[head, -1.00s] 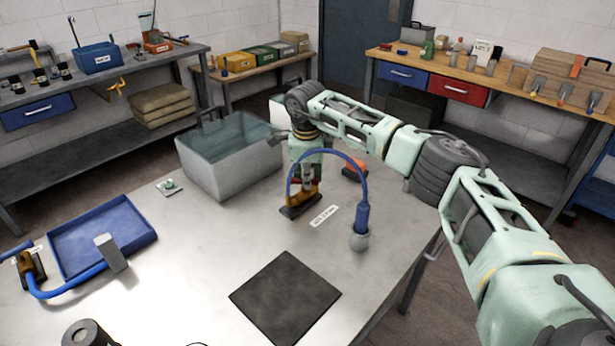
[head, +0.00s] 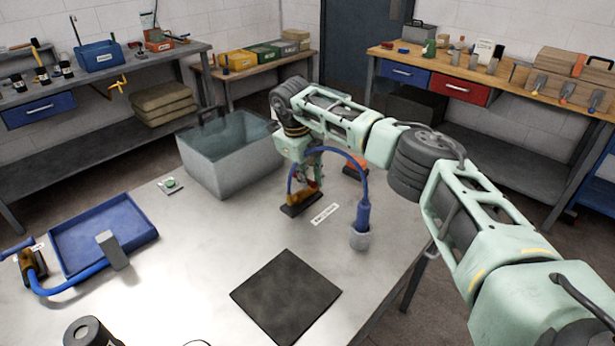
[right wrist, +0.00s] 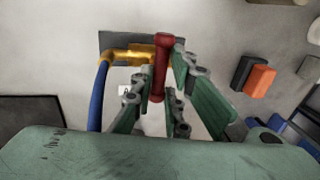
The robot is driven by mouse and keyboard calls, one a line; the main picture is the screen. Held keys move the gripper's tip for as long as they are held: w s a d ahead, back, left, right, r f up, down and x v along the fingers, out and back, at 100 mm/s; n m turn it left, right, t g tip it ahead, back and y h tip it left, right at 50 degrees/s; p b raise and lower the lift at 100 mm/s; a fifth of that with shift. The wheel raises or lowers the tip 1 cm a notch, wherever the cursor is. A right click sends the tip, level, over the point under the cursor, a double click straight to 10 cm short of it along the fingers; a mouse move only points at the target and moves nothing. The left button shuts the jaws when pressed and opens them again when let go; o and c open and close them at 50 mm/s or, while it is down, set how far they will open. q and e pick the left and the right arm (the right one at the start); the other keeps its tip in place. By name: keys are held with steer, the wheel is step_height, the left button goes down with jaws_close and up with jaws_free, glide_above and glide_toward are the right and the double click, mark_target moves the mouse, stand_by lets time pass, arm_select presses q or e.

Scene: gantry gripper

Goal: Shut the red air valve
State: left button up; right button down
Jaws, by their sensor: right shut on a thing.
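The red air valve has a brass body (head: 301,200) on a dark base plate, near the middle of the table. A blue hose (head: 332,150) arches from it to the right. In the right wrist view its red handle (right wrist: 161,60) lies across the line of the brass body (right wrist: 128,55). My right gripper (head: 314,178) is at the valve from above, shut on the red handle, whose ends stick out past the fingers. In the head view the gripper and hose largely hide the handle. My left gripper is not in view.
A grey water tank (head: 232,160) stands close behind and left of the valve. A grey hose holder (head: 360,240) is to the right, an orange-black block (head: 354,170) behind. A black mat (head: 285,296) lies in front. A blue tray (head: 100,235) and another brass fitting (head: 33,266) are at left.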

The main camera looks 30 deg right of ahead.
steer(key=shift+a+f, duration=0.15)
steer(key=shift+a, duration=0.05)
stand_by(0.3)
steer(key=c, duration=1.8)
jaws_free()
steer(key=shift+a, duration=0.1)
steer(key=shift+r, duration=0.2)
steer(key=shift+r, duration=0.25)
step_height(320, 180, up, 11)
steer(key=a, duration=0.2)
steer(key=shift+s, duration=0.35)
steer(key=shift+r, duration=0.1)
